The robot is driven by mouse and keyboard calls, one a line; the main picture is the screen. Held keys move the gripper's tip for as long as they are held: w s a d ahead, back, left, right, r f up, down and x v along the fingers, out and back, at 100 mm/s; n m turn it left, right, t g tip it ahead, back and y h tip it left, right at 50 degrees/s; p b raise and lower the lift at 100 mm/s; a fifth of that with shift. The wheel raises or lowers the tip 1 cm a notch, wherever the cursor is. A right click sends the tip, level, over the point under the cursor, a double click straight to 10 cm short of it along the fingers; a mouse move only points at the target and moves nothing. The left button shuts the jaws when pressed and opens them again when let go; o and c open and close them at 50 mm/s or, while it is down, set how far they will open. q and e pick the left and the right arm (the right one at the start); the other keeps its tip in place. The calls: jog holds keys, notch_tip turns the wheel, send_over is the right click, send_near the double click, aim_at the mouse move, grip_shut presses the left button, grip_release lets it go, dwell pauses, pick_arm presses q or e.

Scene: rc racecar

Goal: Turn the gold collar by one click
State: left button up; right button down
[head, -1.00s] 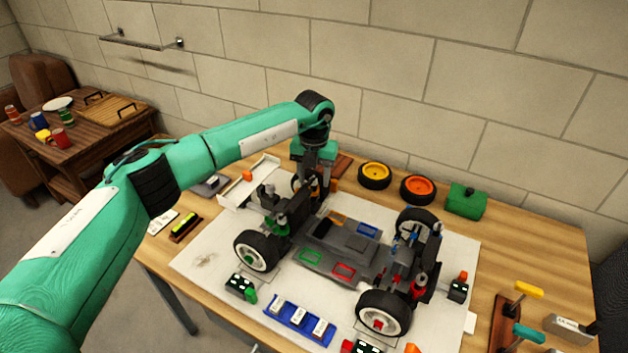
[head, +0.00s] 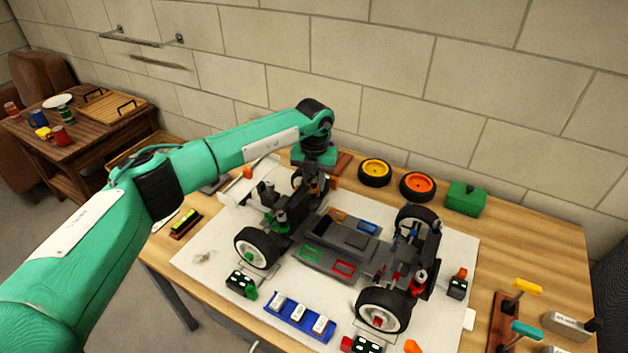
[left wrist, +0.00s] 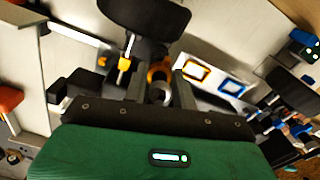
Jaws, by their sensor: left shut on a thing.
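The RC car chassis (head: 335,250) stands on a white mat on the workbench. My left gripper (head: 314,187) reaches down from above at the car's far left corner, beside the far wheel and suspension. In the left wrist view the gold collar (left wrist: 158,70) shows between the two dark fingers of my left gripper (left wrist: 158,84), which are shut on it. The fingers hide part of the collar. In the head view the wrist and fingers make the collar hard to make out. My right gripper is in neither view.
Yellow (head: 374,172) and orange (head: 418,186) wheels and a green box (head: 466,198) lie behind the car. A blue tray (head: 299,318) lies in front. A tool rack stands at the right.

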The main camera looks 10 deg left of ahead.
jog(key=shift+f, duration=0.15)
pick_arm(q)
jog(key=shift+f+m+b, duration=0.1)
jog(key=shift+m+b, duration=0.45)
jog(key=shift+m, duration=0.05)
jog(key=shift+m+b, duration=0.55)
jog(key=shift+m, duration=0.15)
jog(key=m+b, duration=0.3)
jog(key=m, duration=0.2)
jog(key=shift+d, duration=0.1)
jog(key=shift+r+m+b, duration=0.2)
jog(key=shift+m+b, duration=0.2)
jog(key=shift+m, duration=0.5)
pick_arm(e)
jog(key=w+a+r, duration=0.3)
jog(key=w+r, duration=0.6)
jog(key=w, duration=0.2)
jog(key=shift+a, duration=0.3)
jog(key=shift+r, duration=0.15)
pick_arm(q)
jog(key=o, duration=1)
